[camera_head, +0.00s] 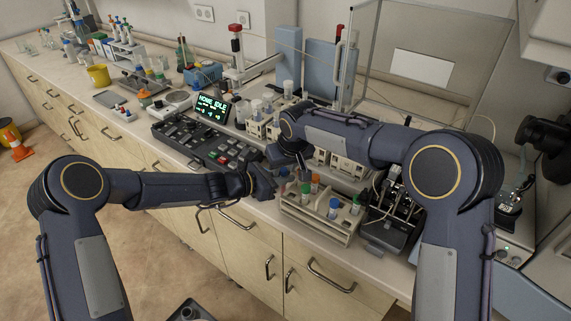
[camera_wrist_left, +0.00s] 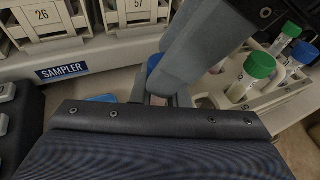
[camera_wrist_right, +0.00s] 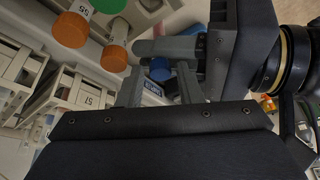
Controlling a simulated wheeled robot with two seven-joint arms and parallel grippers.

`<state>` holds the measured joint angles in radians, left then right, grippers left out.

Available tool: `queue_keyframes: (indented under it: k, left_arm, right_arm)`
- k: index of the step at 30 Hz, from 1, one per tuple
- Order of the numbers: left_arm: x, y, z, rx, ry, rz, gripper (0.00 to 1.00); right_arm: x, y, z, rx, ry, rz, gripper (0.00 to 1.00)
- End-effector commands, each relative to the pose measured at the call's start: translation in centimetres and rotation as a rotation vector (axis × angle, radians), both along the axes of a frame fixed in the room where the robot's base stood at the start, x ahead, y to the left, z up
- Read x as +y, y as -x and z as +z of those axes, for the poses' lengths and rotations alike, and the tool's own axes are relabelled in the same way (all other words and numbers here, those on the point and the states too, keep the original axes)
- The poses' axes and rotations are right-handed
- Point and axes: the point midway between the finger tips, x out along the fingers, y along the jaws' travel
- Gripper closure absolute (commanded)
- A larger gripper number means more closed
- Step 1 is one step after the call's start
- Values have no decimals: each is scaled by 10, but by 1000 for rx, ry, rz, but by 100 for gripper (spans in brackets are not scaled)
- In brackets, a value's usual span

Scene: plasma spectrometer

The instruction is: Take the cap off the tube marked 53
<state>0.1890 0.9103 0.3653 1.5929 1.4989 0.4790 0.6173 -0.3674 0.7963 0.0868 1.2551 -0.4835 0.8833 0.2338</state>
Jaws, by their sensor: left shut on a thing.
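My left gripper (camera_head: 268,184) is shut on a tube in front of the sampler. In the left wrist view the left gripper (camera_wrist_left: 157,98) shows a small pinkish part of this tube between its fingers. Its blue cap (camera_wrist_left: 154,63) sits above, partly hidden by a grey finger of the right gripper. In the right wrist view the blue cap (camera_wrist_right: 159,72) appears beyond and between the spread fingers of my right gripper (camera_wrist_right: 160,85), which looks open. I cannot tell whether those fingers touch the cap. No 53 is readable; the tube's marking is hidden.
A tube rack (camera_head: 318,222) with green-, orange- and blue-capped tubes stands at the counter's front edge, close to both grippers. The sampler with numbered holders (camera_wrist_left: 48,18) is behind. A control panel (camera_head: 208,140) lies to the left.

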Motion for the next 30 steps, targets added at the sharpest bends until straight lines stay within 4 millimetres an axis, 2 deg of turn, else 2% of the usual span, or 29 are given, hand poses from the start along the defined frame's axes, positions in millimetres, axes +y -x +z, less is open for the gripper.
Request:
queue_keyframes:
  k: [3,11,30]
  left_arm:
    - [0,0,0,0,0,0,100]
    - [0,0,0,0,0,0,100]
    - [0,0,0,0,0,0,100]
  right_arm:
    - [0,0,0,0,0,0,68]
    - [0,0,0,0,0,0,100]
    - [0,0,0,0,0,0,100]
